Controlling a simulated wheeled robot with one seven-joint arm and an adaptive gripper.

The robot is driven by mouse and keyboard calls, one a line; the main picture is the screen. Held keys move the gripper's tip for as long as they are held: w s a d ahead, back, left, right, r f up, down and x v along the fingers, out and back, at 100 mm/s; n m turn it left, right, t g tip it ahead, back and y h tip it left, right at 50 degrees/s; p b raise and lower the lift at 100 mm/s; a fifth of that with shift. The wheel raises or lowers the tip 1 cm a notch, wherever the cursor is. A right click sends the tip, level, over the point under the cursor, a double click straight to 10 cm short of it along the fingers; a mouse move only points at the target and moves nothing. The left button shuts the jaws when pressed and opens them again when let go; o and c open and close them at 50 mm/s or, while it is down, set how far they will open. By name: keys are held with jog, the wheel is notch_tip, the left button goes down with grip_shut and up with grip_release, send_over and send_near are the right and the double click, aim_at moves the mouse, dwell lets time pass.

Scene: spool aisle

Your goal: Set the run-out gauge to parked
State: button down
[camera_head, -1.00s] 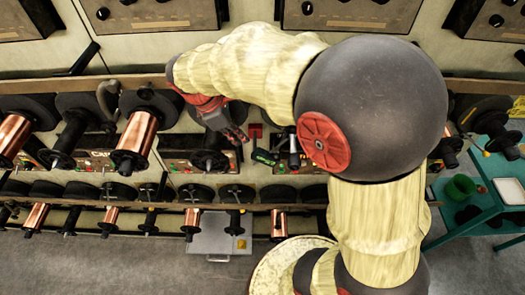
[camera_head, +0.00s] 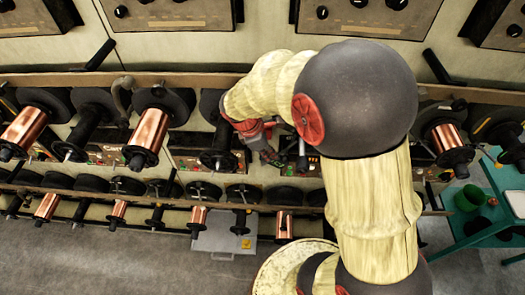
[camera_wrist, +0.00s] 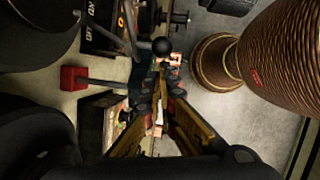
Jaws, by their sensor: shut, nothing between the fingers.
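A round black knob (camera_wrist: 162,46) on a thin rod shows just beyond the fingertips. I cannot tell whether the fingers touch it, or whether this knob and the lever are the run-out gauge. No marking for parked is readable. My arm and gripper hide part of this station.
A red block (camera_wrist: 74,78) is at the left in the wrist view, and a large copper-wound spool (camera_wrist: 280,50) is at the right. In the head view a copper spool (camera_head: 148,135) hangs left of my gripper. A teal table (camera_head: 480,220) stands at the far right.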

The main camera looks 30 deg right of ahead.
jog(key=shift+d+f, duration=0.15)
jog(key=shift+d, duration=0.05)
jog(key=shift+s+d+f, duration=0.25)
jog(key=shift+s+d, duration=0.3)
jog(key=shift+d, duration=0.2)
jog(key=a+p+v, duration=0.1)
jog(key=v, duration=1.2)
jog(key=shift+w+a+f+p, duration=0.2)
jog(key=shift+w+f+p, duration=0.1)
jog(key=shift+w+p, duration=0.05)
